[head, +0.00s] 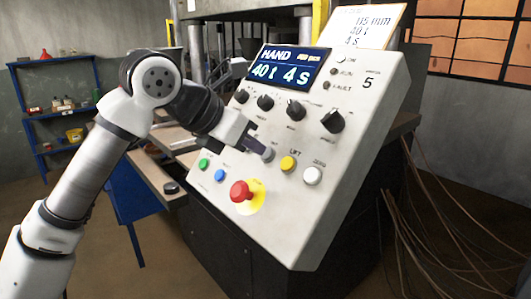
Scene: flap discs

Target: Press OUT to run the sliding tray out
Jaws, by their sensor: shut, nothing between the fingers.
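A slanted pale control panel (335,150) faces me, with knobs and coloured push buttons. My gripper (266,153) is shut and empty, with its tips at the panel's middle button row, left of the yellow LIFT button (288,163). The tips and a small grey shape there overlap, so I cannot tell which button is under them or whether they touch it. The small labels beside the gripper are too blurred to read OUT with certainty. A flat ledge (155,178) juts out left of the panel, bearing a dark round piece (171,188); I cannot tell if it is the sliding tray.
A red mushroom button (241,191) on a yellow base stands out below my gripper. Green (204,163), blue (220,175) and white ZERO (313,175) buttons are near. The display (288,68) reads HAND, 40 t, 4 s. Loose cables (425,215) hang at right.

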